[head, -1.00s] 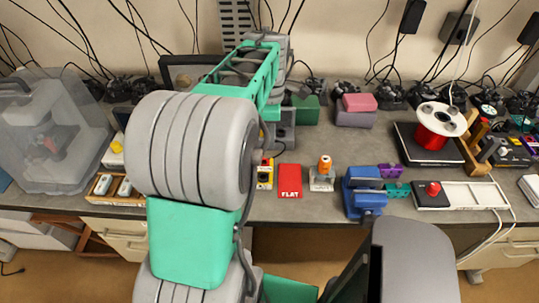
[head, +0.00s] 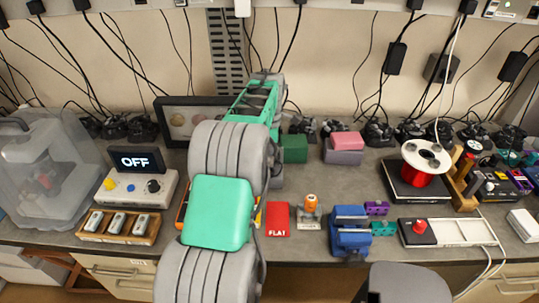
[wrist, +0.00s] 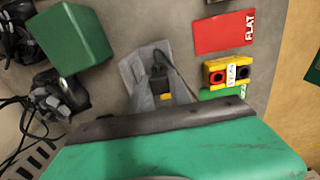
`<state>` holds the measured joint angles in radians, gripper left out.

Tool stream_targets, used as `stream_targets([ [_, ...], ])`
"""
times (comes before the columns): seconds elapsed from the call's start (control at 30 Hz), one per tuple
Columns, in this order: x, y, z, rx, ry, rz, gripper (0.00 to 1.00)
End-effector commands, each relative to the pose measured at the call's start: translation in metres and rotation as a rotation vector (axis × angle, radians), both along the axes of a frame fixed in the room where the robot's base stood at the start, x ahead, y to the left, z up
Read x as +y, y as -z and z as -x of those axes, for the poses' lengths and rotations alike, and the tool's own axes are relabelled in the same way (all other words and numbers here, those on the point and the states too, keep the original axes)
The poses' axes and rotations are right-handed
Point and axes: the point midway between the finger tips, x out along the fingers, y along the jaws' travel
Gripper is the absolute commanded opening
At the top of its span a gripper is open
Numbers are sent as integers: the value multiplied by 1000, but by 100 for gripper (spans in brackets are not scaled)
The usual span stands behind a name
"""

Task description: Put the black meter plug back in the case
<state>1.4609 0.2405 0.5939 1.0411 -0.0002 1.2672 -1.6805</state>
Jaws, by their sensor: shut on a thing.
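In the wrist view my gripper (wrist: 150,80) is shut on a small black plug (wrist: 159,72), with a yellow part below it. A dark cable runs from the plug towards the right. A yellow case (wrist: 228,72) with a red socket, a black socket and a small white label lies to the right of my gripper, apart from it. In the head view my arm hides the gripper and plug and nearly all of the yellow case. I cannot tell how high the plug is above the bench.
A red FLAT card (wrist: 224,32) lies beside the yellow case; it also shows in the head view (head: 278,218). A green block (wrist: 70,38) stands left of my gripper. A blue vise (head: 349,232) and an orange-topped holder (head: 309,212) stand farther right.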

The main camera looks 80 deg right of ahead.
Motion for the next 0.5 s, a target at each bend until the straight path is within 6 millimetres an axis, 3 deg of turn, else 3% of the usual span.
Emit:
stream_targets([
  [0.13,0,13,0,0,-1,2,0],
  [0.5,0,14,-1,0,-1,2,0],
])
